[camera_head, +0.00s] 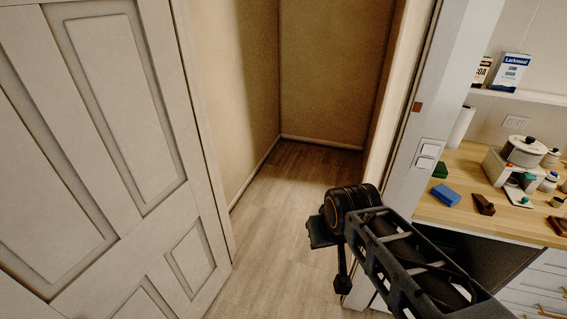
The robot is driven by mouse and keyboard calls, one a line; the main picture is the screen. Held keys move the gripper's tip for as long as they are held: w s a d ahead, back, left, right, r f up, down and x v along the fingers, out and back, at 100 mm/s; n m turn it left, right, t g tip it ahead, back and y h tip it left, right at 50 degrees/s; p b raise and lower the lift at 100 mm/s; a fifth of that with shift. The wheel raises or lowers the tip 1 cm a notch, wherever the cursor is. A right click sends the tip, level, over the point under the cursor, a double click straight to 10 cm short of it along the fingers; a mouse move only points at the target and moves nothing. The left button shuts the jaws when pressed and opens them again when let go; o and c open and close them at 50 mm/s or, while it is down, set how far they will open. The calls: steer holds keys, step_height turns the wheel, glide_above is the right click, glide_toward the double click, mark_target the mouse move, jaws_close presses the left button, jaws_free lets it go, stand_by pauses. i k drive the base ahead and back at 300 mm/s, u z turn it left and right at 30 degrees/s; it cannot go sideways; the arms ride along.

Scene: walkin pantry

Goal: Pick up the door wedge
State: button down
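A small dark brown block (484,204), wedge-like in shape, lies on the wooden counter at the right. It may be the door wedge, but it is too small to be sure. A second dark brown piece (559,226) lies at the counter's right edge, partly cut off by the frame. My gripper (328,250) is at the lower middle, over the floor of the doorway and left of the counter, apart from both pieces. It is dark and seen at an angle, so its opening is unclear. No held object shows.
A blue block (446,195) and a green block (440,170) lie left of the brown piece. A pot (522,152) and small jars stand behind. A panelled door (100,150) stands at left. The doorway floor (290,200) is clear.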

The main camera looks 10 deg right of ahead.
mark_target(485, 208)
steer(key=i, duration=0.5)
steer(key=z, duration=4.1)
steer(key=i, duration=1)
steer(key=u, duration=2.8)
